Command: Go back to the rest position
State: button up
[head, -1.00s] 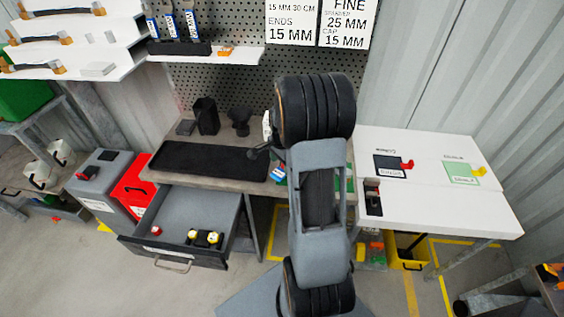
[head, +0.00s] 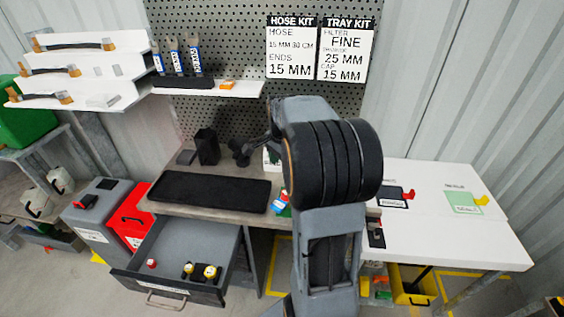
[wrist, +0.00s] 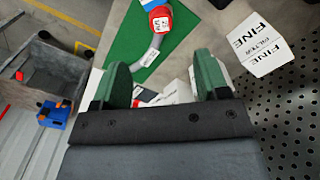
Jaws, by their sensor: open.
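My gripper (wrist: 162,82) shows in the wrist view with its two green fingers spread apart. No object is held between them. Beyond the fingers lies a green mat (wrist: 124,55) with a grey, red-collared part (wrist: 160,22) on it. White boxes marked FINE (wrist: 258,44) stand to the right of the fingers, apart from them. In the head view my arm rises in front of the bench and hides much of its right end. The fingers cannot be made out clearly there.
A grey drawer (head: 150,298) stands open below the bench, holding several small parts. A black tray (head: 212,190) lies on the bench. A white table (head: 455,230) stands at right. A pegboard (head: 225,30) rises behind, with a white shelf (head: 245,89) on it.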

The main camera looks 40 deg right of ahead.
jog(key=shift+r, duration=0.3)
dwell(0.4)
jog(key=s+a+n+t, duration=0.2)
jog(key=s+a+n, duration=0.4)
jog(key=a+n, duration=0.3)
jog(key=s+a+n+t, duration=0.2)
jog(key=s+a+n, duration=0.4)
jog(key=a+n, duration=0.2)
jog(key=shift+s+a+r+n, duration=0.15)
jog(key=shift+a+r+n, duration=0.3)
jog(key=shift+a, duration=0.6)
jog(key=shift+c, duration=0.3)
